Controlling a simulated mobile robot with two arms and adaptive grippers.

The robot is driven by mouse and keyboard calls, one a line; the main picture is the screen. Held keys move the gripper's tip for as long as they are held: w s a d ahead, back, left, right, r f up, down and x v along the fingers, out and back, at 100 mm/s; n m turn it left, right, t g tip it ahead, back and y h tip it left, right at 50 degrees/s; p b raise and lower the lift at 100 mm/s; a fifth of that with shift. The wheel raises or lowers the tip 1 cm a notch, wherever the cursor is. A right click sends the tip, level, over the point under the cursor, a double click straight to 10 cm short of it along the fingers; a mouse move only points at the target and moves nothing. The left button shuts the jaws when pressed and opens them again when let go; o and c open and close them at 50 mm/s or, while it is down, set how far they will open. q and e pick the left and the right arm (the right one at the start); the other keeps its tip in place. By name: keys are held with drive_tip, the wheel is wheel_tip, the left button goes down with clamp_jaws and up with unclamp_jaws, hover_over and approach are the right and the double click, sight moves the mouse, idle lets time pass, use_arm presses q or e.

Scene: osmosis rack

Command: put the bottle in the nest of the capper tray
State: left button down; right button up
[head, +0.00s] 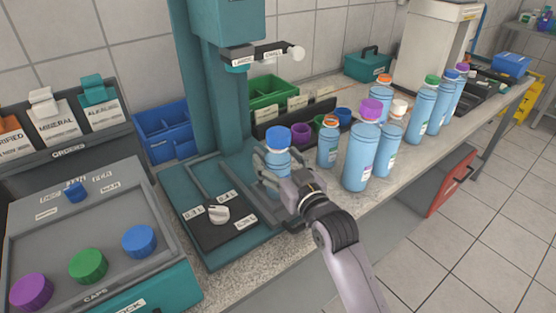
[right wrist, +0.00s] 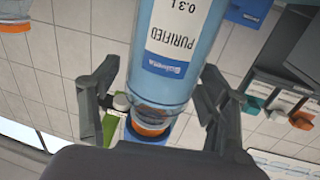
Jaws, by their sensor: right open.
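A light blue bottle with a blue cap (head: 277,137) stands upright at the right side of the teal capper's base (head: 240,248). My right gripper (head: 277,165) is open, with its fingers around the bottle's body. In the right wrist view the bottle (right wrist: 178,45) fills the space between the spread fingers, and its label reads PURIFIED 0.3 l. The bottle's lower end is partly hidden by my gripper in the head view, so I cannot tell whether it sits in the nest. A grey tray part (head: 262,206) shows beside it. My left gripper is not in view.
Several blue bottles stand to the right, the nearest with a purple cap (head: 362,155). A small orange-capped bottle (head: 328,145) is close to my gripper. A caps panel (head: 75,250) is at the left.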

drive_tip(key=shift+r, duration=0.25)
drive_tip(key=v, duration=1.2)
drive_tip(key=shift+b, duration=0.4)
drive_tip(key=shift+f, duration=0.1)
drive_tip(key=shift+c, duration=0.2)
